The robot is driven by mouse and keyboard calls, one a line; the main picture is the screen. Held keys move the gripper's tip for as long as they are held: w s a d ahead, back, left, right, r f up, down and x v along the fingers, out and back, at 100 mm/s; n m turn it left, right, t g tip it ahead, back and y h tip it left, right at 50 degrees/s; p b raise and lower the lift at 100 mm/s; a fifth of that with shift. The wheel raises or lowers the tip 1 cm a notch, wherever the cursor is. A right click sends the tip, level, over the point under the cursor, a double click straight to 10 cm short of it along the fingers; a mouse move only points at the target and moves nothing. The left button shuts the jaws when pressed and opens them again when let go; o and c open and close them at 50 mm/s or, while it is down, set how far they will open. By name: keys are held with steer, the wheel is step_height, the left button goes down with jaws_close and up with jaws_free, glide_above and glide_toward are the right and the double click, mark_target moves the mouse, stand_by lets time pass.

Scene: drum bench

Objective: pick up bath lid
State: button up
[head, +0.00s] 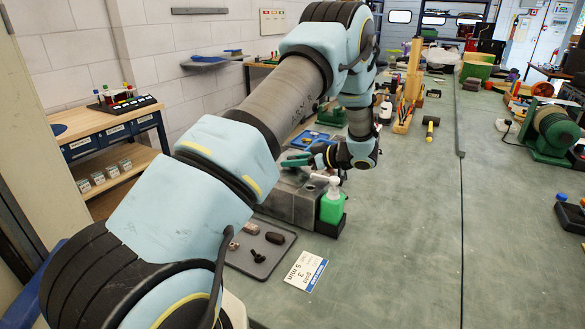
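A grey metal box (285,200), which looks like the bath, stands on the green bench behind the green bottle. Its top is partly hidden by my arm and gripper, and I cannot make out the lid clearly as a separate piece. My gripper (300,160) is low over the top of this box, at the end of my bent arm, pointing left. The fingers are small and partly covered here, so I cannot tell whether they are open or touching anything.
A green pump bottle (332,206) stands close against the box's right front. A dark tray (262,252) with small parts and a printed card (306,271) lie in front. A blue tray (309,140) and a wooden tool holder (403,118) are behind. The bench's right middle is clear.

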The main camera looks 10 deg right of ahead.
jaws_close()
steer(key=shift+r, duration=0.1)
stand_by(0.3)
